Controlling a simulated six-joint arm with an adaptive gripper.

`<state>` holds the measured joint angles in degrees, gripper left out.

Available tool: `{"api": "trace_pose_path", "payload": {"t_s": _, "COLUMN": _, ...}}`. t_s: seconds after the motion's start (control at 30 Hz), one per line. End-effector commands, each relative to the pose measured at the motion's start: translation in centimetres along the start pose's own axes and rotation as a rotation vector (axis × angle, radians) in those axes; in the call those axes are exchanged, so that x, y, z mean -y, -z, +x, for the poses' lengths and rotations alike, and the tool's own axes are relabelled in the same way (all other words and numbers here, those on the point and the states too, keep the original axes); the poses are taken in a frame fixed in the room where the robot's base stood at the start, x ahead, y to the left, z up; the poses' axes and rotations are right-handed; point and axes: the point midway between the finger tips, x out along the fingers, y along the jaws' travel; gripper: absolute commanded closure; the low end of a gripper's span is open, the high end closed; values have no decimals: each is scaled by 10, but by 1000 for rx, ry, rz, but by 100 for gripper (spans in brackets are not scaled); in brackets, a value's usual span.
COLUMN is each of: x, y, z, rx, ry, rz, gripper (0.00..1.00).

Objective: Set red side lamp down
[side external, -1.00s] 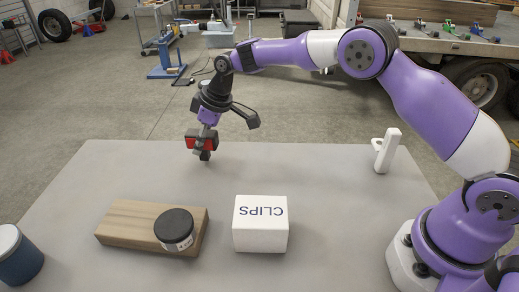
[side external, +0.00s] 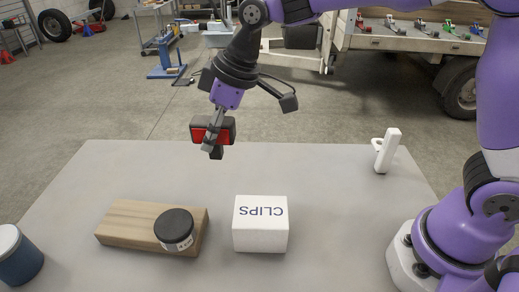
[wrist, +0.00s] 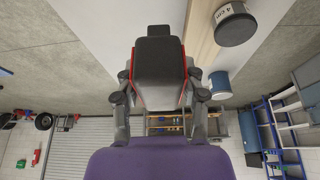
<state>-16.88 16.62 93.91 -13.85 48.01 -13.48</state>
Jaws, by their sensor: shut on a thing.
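The red side lamp (side external: 201,134) is a dark box with a red lens. My gripper (side external: 214,143) is shut on it and holds it up near the far edge of the grey table (side external: 330,215), apart from the tabletop as far as I can tell. In the wrist view the lamp's black back (wrist: 160,68) fills the middle, with thin red edges at its sides. My gripper's fingers (wrist: 160,100) sit on both sides of it. Its lens face is mostly hidden in the wrist view.
A wooden board (side external: 130,222) with a dark-lidded jar (side external: 175,226) is at the front left. A white CLIPS box (side external: 260,225) stands beside it. A blue container (side external: 18,262) is at the left corner, a white upright piece (side external: 388,150) at the right. The table's far middle is clear.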

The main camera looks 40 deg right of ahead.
Motion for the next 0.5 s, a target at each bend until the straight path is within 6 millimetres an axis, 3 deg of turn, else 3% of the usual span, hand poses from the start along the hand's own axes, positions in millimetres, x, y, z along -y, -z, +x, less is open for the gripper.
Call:
{"api": "trace_pose_path", "payload": {"t_s": 0.2, "x": 8, "y": -54, "z": -22, "rx": -8, "ry": 12, "rz": -33, "gripper": 100}}
{"api": "trace_pose_path", "payload": {"t_s": 0.37, "x": 11, "y": -75, "z": -24, "rx": -8, "ry": 19, "rz": -43, "gripper": 100}}
{"api": "trace_pose_path", "payload": {"t_s": 0.5, "x": -11, "y": -88, "z": -13, "rx": -5, "ry": 21, "rz": -38, "gripper": 100}}
